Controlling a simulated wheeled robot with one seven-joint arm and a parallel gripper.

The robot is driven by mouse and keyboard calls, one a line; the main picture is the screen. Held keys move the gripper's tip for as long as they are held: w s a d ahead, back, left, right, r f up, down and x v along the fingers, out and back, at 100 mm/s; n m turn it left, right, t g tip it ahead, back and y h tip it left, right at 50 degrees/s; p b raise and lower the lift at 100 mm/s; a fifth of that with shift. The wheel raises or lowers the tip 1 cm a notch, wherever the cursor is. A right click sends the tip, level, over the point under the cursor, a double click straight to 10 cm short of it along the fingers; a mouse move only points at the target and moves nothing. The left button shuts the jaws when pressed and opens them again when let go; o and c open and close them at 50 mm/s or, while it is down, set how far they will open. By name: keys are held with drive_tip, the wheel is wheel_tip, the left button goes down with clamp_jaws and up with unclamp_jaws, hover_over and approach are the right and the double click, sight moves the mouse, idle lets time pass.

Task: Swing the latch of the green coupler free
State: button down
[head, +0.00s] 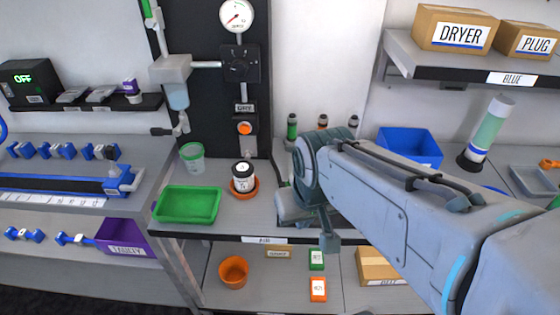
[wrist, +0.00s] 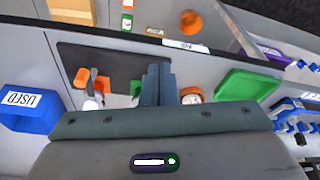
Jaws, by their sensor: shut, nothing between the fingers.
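A green-bodied upright fitting (head: 292,127), which looks like the green coupler, stands behind my arm at the back of the bench in the head view. Its lower part is hidden, and I cannot make out its latch. A small green part beside my fingers in the wrist view (wrist: 136,88) may belong to it; my fingers partly cover it. My gripper (head: 329,241) is shut and empty, near the bench's front edge in the picture. Its closed fingers also show in the wrist view (wrist: 158,84). I cannot tell whether they touch anything.
Two similar fittings with orange bands (head: 322,122) (head: 353,122) stand right of the green one. A blue bin (head: 410,146) stands behind my arm.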

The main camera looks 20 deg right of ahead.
drive_tip(key=shift+s+a, duration=0.1)
drive_tip(key=w+a+n+g+h, duration=0.1)
drive_tip(key=w+n+g, duration=0.1)
drive_tip(key=w, duration=0.4)
drive_tip(key=w+a+r+n+g+h+p, duration=0.1)
drive_tip(key=w+a+n+g, duration=0.1)
drive_tip(key=w+n, duration=0.2)
drive_tip(key=w+a+n+g+h, duration=0.1)
drive_tip(key=w+n, duration=0.3)
drive_tip(key=w, duration=0.5)
drive_tip(key=shift+w+a+r+g+p, duration=0.25)
drive_tip(key=shift+a+g+p, duration=0.05)
drive_tip(key=shift+a+g, duration=0.15)
drive_tip(key=shift+s+d+f+p, duration=0.2)
drive_tip(key=shift+s+d+f, duration=0.75)
drive_tip(key=shift+f, duration=0.6)
drive_tip(key=shift+s+d+f+p, duration=0.25)
drive_tip(key=shift+s+d+f, duration=0.65)
drive_tip(key=shift+f, duration=0.65)
drive_tip(key=shift+s+d+f+p, duration=0.2)
drive_tip(key=shift+s+d+f, duration=0.5)
drive_tip(key=shift+d+f, duration=0.65)
